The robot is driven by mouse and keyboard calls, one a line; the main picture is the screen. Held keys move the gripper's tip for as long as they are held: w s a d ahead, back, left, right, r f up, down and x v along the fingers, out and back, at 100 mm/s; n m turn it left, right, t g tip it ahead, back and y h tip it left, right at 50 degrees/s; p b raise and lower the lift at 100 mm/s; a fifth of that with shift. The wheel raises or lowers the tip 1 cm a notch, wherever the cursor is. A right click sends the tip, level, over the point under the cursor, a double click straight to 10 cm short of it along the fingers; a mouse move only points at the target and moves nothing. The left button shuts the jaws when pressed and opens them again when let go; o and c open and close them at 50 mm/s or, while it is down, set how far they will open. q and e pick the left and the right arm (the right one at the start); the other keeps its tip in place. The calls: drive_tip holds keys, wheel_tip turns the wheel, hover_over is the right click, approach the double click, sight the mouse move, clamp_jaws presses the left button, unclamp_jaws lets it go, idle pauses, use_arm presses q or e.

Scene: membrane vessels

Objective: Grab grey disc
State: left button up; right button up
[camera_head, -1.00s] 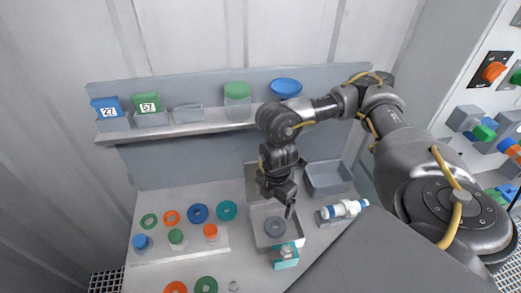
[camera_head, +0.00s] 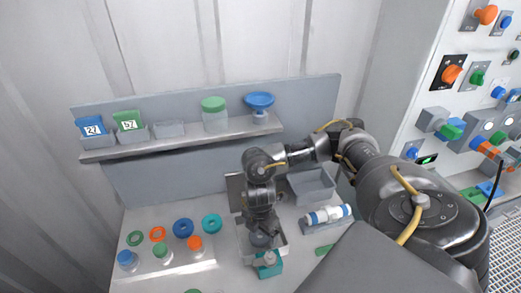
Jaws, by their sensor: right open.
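The grey disc (camera_head: 261,240) lies in the light square tray (camera_head: 283,242) at the front middle of the bench in the head view. My right gripper (camera_head: 262,232) points down right over the disc, inside the tray's outline. The gripper is open, and its fingers hide part of the disc. I cannot tell whether the fingers touch it. My left gripper is not in view.
A teal block (camera_head: 268,268) stands at the tray's front edge. A grey bin (camera_head: 312,187) is behind, and a blue-and-white cylinder (camera_head: 327,215) lies to the right. Colored rings and capped vessels (camera_head: 162,251) are at left. A shelf (camera_head: 180,143) spans the back.

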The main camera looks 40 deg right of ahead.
drive_tip(key=shift+w+f, duration=0.2)
drive_tip(key=shift+f, duration=0.45)
drive_tip(key=shift+s, duration=0.2)
drive_tip(key=shift+r, duration=0.1)
drive_tip(key=shift+c, duration=0.8)
drive_tip(key=shift+w, duration=0.1)
drive_tip(key=c, duration=0.9)
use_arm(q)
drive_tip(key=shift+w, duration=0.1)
use_arm(e)
drive_tip(key=shift+c, duration=0.2)
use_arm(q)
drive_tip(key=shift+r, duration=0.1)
